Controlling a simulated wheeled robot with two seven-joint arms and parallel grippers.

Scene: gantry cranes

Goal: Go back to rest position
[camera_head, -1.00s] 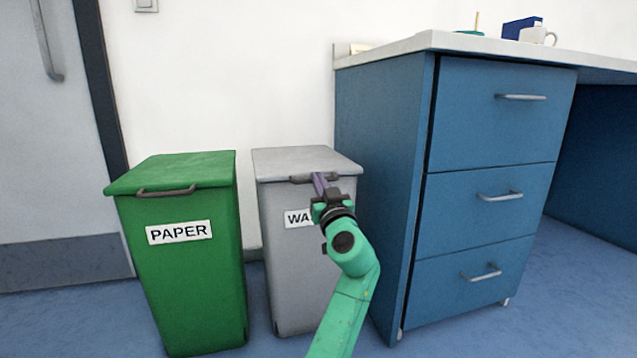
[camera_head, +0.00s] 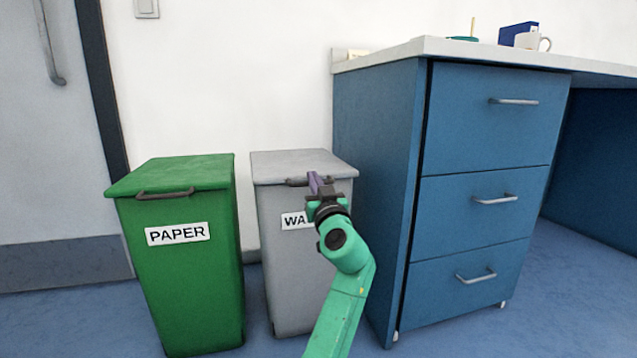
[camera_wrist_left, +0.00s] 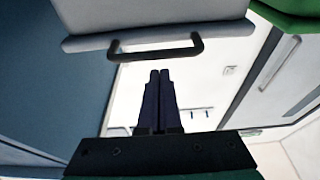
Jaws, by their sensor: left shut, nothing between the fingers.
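My left gripper (camera_head: 318,183) is in front of the grey waste bin (camera_head: 285,245), near the handle (camera_head: 297,182) of its lid. Its fingers are shut with nothing between them. In the left wrist view the two dark fingers (camera_wrist_left: 158,75) lie side by side, and the bin's dark handle (camera_wrist_left: 155,52) shows just beyond their tips. I cannot tell whether the fingers touch the handle. The grey bin's lid (camera_head: 300,163) is down. The arm hides part of the bin's label. My right gripper is not in view.
A green paper bin (camera_head: 185,270) with its lid down stands left of the grey bin. A blue drawer cabinet (camera_head: 480,170) under a white worktop (camera_head: 450,48) stands close on the right, drawers shut. A mug (camera_head: 533,41) is on the worktop. A door (camera_head: 50,150) is at far left.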

